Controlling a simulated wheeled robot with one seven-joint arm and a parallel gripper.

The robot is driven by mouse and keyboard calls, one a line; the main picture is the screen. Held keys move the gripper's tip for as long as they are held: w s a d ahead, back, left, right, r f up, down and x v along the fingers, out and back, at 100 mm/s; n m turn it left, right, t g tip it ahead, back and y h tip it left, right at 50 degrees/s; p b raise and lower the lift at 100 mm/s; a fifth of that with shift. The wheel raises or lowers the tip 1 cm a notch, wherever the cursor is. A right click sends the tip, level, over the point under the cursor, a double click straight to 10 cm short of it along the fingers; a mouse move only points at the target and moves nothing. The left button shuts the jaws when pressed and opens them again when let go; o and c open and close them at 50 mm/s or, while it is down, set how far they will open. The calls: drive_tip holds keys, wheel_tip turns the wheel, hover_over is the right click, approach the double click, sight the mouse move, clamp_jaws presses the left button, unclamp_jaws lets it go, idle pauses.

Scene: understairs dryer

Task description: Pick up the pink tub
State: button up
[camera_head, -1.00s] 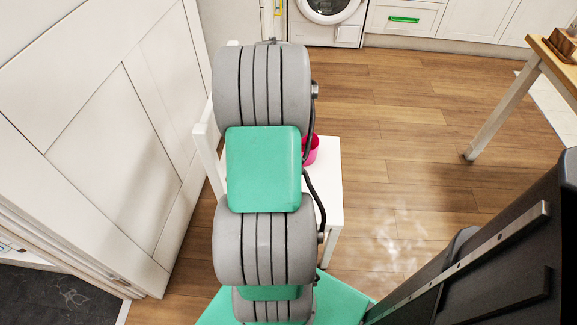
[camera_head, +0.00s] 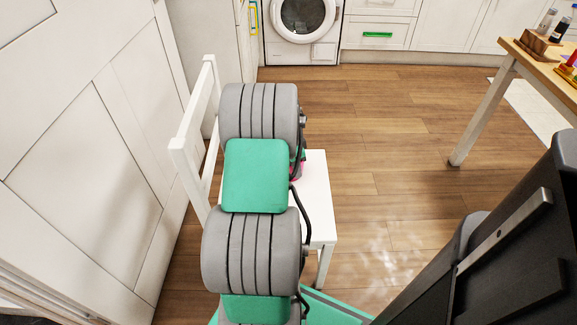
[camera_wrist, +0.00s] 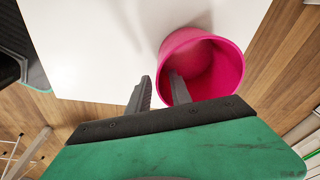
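The pink tub (camera_wrist: 215,62) stands on the white seat of the chair (camera_wrist: 90,50). In the wrist view, its open mouth faces the camera. My gripper (camera_wrist: 160,76) is at the tub's left wall, with its fingers apart. The right finger reaches into the tub's mouth and the left finger is outside, with a small gap showing between it and the wall. In the head view, only a sliver of the pink tub (camera_head: 297,172) shows beside my arm, and the gripper is mostly hidden.
The chair's backrest (camera_head: 195,130) rises left of my arm, near a white panelled wall (camera_head: 90,150). A wooden table (camera_head: 540,65) with small items stands at the right. A white front-loading machine (camera_head: 303,30) stands at the back. The wooden floor (camera_head: 400,130) between is clear.

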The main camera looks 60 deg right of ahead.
clamp_jaws()
drive_tip(key=shift+a+f, duration=0.15)
idle(1.0)
